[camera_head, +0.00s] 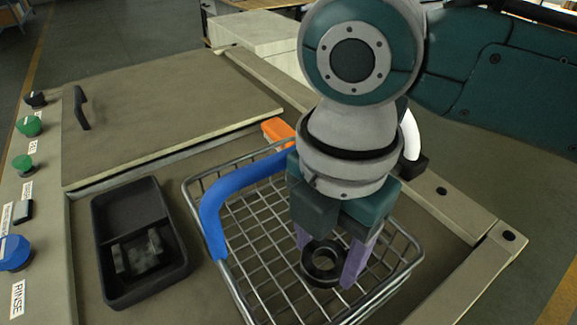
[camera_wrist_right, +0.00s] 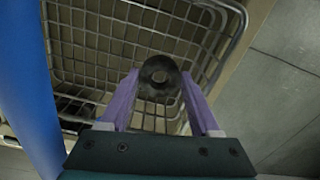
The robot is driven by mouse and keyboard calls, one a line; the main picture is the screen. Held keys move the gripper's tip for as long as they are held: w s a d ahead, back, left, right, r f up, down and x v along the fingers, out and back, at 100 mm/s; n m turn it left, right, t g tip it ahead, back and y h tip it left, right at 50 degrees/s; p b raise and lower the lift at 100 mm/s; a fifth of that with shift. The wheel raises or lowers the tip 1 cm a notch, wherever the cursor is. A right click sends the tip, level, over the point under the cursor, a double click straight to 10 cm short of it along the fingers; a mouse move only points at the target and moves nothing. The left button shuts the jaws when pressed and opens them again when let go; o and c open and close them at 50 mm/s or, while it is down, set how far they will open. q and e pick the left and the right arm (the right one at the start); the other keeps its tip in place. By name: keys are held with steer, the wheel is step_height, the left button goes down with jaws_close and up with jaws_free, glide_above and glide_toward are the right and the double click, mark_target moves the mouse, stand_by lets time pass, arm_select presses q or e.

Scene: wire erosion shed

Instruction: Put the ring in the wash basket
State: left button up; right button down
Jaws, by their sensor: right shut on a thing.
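The dark ring (camera_head: 322,264) is held between the purple fingers of my right gripper (camera_head: 331,262). In the right wrist view the ring (camera_wrist_right: 160,77) sits between the two fingertips (camera_wrist_right: 159,82). The wash basket (camera_head: 258,262) is a silver wire basket with a blue handle (camera_head: 214,212). The right gripper is over the right part of the basket, and the wire mesh shows behind the ring. I cannot tell exactly how far the ring is above the basket floor. My left gripper is not in view.
A black tray (camera_head: 101,226) with grey metal pieces (camera_head: 138,252) lies left of the basket. A closed lid (camera_head: 165,105) with a black handle is behind. An orange object (camera_head: 278,130) touches or sits near the basket's back rim. Labelled buttons (camera_head: 14,252) line the left edge.

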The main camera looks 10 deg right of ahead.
mark_target(324, 273)
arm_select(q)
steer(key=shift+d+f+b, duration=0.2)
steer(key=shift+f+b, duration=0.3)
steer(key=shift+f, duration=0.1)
arm_select(e)
steer(key=shift+f, duration=2.6)
steer(key=shift+f, duration=0.1)
steer(key=shift+c, duration=0.6)
jaws_free()
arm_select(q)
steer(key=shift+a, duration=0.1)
